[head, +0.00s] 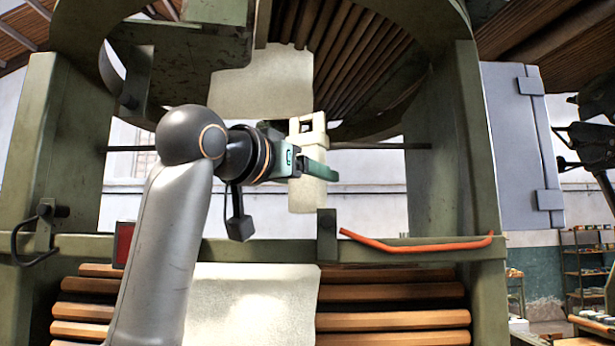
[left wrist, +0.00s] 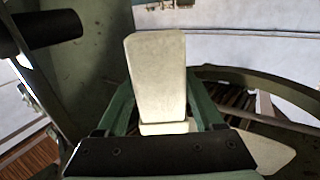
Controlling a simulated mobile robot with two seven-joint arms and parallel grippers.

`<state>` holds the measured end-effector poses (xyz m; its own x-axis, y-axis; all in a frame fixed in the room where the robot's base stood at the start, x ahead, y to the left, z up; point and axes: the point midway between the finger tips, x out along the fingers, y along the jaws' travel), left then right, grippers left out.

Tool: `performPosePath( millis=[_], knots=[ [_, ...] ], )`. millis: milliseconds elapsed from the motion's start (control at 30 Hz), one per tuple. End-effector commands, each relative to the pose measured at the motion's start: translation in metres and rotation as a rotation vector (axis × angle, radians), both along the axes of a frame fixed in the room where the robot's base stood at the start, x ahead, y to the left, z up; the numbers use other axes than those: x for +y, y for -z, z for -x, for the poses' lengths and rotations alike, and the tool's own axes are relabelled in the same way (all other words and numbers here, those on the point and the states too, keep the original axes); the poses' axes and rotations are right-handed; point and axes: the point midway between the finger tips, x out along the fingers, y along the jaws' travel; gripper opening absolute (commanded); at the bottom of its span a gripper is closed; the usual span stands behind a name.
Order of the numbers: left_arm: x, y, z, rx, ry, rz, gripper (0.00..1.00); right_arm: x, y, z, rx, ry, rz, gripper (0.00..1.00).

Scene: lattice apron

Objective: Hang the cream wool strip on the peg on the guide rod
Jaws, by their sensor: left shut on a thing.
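The cream wool strip (head: 307,195) hangs upright in my left gripper (head: 318,168), whose green fingers are closed on it. In the left wrist view the strip (left wrist: 157,75) stands up between the two fingers (left wrist: 165,118) as a pale block with rounded corners. In the head view its upper part is at the height of the guide rod (head: 380,146), a thin dark bar running across the frame. I cannot make out the peg for certain; the strip and gripper cover the middle of the rod. I cannot tell whether the strip touches the rod.
A green frame encloses the opening, with a post (head: 450,150) on the right and a crossbar (head: 400,249) below. Cream sheets hang above (head: 265,88) and below (head: 250,305). The space right of the strip is open.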

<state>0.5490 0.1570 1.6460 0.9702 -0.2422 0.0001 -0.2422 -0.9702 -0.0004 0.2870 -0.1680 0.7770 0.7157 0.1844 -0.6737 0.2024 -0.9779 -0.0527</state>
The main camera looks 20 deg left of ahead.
Motion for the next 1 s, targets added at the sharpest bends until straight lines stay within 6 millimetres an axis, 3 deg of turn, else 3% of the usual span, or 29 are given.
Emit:
performPosePath(
  millis=[1000],
  knots=[
    [0.008, 0.002, -0.028, 0.002, -0.001, 0.0, 0.16, 0.0, 0.0, 0.0, 0.0, 0.0, 0.0, 0.46]
  ],
)
